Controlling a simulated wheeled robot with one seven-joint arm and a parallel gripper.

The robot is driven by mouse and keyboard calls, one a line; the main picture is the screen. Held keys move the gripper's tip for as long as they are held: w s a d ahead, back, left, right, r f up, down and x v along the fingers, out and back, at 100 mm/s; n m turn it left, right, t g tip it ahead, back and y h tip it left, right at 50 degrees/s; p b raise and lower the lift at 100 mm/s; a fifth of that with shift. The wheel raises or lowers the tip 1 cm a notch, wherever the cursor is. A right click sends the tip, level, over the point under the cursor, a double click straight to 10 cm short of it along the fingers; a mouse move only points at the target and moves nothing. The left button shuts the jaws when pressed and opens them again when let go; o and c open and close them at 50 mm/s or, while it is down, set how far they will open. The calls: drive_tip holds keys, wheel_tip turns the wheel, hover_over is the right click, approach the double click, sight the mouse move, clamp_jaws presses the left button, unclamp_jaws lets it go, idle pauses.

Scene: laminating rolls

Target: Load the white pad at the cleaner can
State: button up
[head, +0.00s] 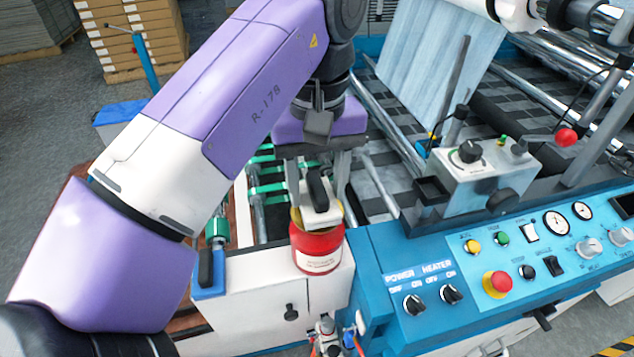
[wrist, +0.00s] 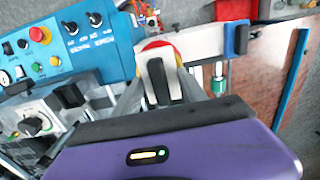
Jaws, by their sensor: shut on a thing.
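The red cleaner can (head: 318,252), with a yellowish rim and a pale label, stands upright on the white cabinet top beside the blue control panel. The white pad (head: 322,216) has a black handle (head: 318,188). My gripper (head: 319,196) points down and is shut on the pad, with one finger on each side. The pad is right over the can's mouth; I cannot tell whether it touches inside. In the wrist view the pad (wrist: 168,54) and handle (wrist: 157,80) lie between the fingers, hiding most of the red can (wrist: 154,44).
The blue control panel (head: 395,270) with knobs and buttons is close on the right. A grey control box (head: 482,170) with a red-knobbed lever stands behind it. A blue-and-black handled tool (head: 208,272) is left of the can. Rollers lie behind.

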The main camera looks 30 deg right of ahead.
sight(316, 186)
drive_tip(key=shift+f, duration=0.6)
idle(2.1)
drive_tip(key=shift+r, duration=0.1)
wheel_tip(316, 186, up, 7)
drive_tip(key=p, duration=0.8)
drive_tip(key=shift+s+a, duration=0.1)
idle(0.7)
